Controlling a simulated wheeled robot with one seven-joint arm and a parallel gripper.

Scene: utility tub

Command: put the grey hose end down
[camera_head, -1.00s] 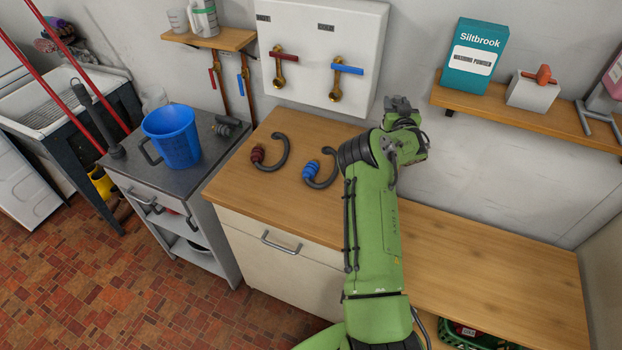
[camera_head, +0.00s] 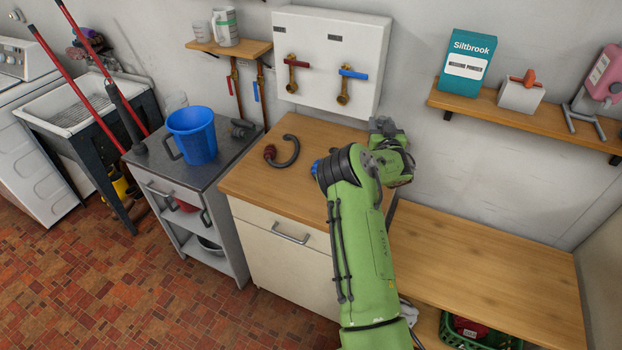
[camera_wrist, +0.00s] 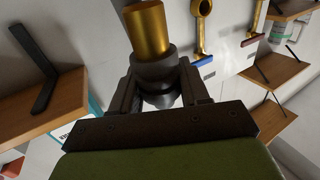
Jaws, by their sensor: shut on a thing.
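My gripper (camera_wrist: 157,88) is shut on the grey hose end (camera_wrist: 153,66), seen in the wrist view as a dark grey collar with a brass-coloured tube (camera_wrist: 147,28) rising from it. In the head view my green arm reaches over the right part of the wooden counter (camera_head: 262,185), and the arm's end hides the hose end. I cannot tell there how high it is above the counter.
A red-collared hose (camera_head: 285,150) lies curled on the counter. A blue-collared one (camera_head: 315,168) is mostly behind my arm. A blue bucket (camera_head: 192,135) and a grey fitting (camera_head: 241,128) stand on the grey cabinet to the left. The lower wooden bench (camera_head: 480,265) is clear.

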